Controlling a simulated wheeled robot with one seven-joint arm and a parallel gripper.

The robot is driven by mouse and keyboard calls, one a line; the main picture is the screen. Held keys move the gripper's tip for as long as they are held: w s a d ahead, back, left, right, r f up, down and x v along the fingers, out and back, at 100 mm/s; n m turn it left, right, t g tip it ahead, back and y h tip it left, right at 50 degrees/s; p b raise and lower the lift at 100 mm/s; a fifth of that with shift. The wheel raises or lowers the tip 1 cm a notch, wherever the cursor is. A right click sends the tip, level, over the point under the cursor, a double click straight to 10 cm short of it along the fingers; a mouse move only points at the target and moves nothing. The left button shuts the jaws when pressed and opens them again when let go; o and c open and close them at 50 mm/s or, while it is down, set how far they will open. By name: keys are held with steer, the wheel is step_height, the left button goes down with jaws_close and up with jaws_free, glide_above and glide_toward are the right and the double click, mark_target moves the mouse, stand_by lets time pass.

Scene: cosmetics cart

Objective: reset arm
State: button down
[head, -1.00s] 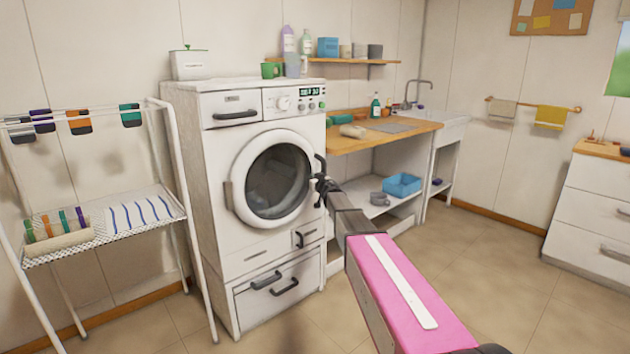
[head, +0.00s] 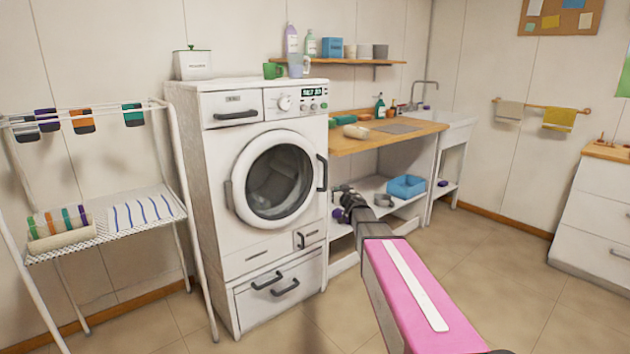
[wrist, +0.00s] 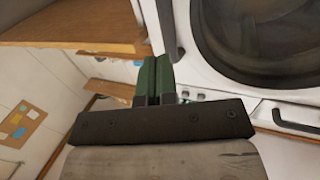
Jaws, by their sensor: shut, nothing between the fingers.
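My gripper (head: 340,190) is shut and empty. In the head view it is in front of the shelf unit, just right of the washing machine (head: 222,215), apart from the door handle (head: 322,173). The round washer door (head: 273,180) is closed. In the wrist view my gripper's green fingers (wrist: 152,82) are together, with the washer door (wrist: 270,40) at the right and the wooden counter (wrist: 75,25) at the upper left.
A drying rack (head: 180,225) with hung socks stands left of the washer. The wooden counter (head: 365,140) and a lower shelf with a blue basket (head: 406,187) are to the right. A white drawer cabinet (head: 590,215) stands far right. The floor (head: 490,270) between is clear.

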steer(key=s+d+f+m+g+h, duration=0.3)
steer(key=s+d+f+g+h, duration=0.1)
steer(key=s+f, duration=0.35)
steer(key=s+d+f+m+g+h, duration=0.2)
steer(key=s+d+f+g+h, duration=0.15)
steer(key=s+f, duration=0.4)
steer(key=s+a+f+g, duration=0.1)
steer(key=s+f+g, duration=0.1)
steer(key=s, duration=0.6)
steer(key=s+a+f+n+g+y, duration=0.1)
steer(key=s+g, duration=0.3)
steer(key=s, duration=0.4)
steer(key=s+a+f+g+y, duration=0.1)
steer(key=s+a+f+g, duration=0.1)
steer(key=s, duration=0.6)
steer(key=shift+a+f+n+g, duration=0.35)
steer(key=shift+f+n+g, duration=0.05)
steer(key=shift+f+g, duration=0.45)
